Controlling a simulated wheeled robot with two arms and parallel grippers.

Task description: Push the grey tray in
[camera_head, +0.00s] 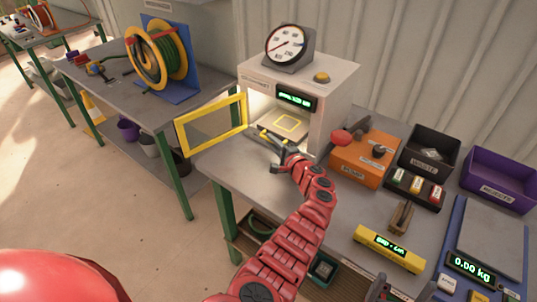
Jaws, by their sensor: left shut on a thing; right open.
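The press (325,100) is a pale cabinet on the bench. Its yellow-framed door (212,124) stands open to the left. The grey tray (262,138), with a yellow strip, sits at the lit opening, its front edge at the mouth. A yellow square outline (287,123) shows inside. My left gripper (279,158) is at the tray's front and shut on it; the fingers partly hide the contact. What seem to be my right gripper's dark open fingers (406,291) show at the bottom edge, cut off and apart from the tray.
An orange pump box (365,158) with a red knob stands right of the press. Beyond it are a black waste bin (430,152), a purple rejects bin (500,178) and a scale (485,245). A yellow gauge (388,250) lies in front. Bare bench lies before the press.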

